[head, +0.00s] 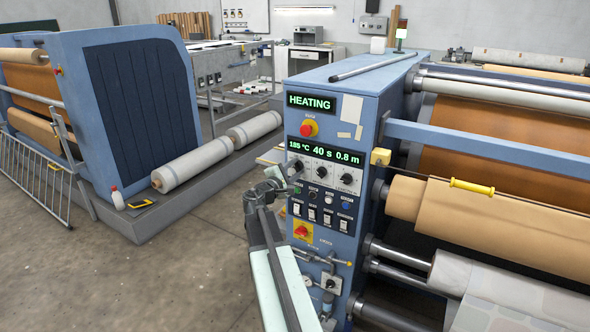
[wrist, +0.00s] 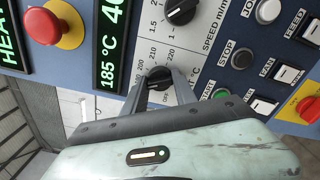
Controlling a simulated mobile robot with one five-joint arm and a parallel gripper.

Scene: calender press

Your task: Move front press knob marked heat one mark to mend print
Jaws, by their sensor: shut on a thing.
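The front press panel carries a row of black knobs below a display reading 185 °C, 40 s and 0.8 m (head: 325,151). The leftmost knob (head: 294,166), below the 185 °C reading, shows partly behind my gripper (head: 281,180). In the wrist view, turned sideways, my gripper (wrist: 161,79) is shut on this black knob (wrist: 158,73), one finger on each side. Temperature numbers such as 200, 210 and 220 ring it. Its pointer is hard to make out between the fingers. A screen above reads HEATING (head: 311,102).
A red stop button (head: 308,128) is above. Switches and push buttons (head: 327,216) and a red-yellow rotary switch (head: 303,231) are below. Rollers (head: 500,215) fill the right; floor (head: 180,270) is clear at left.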

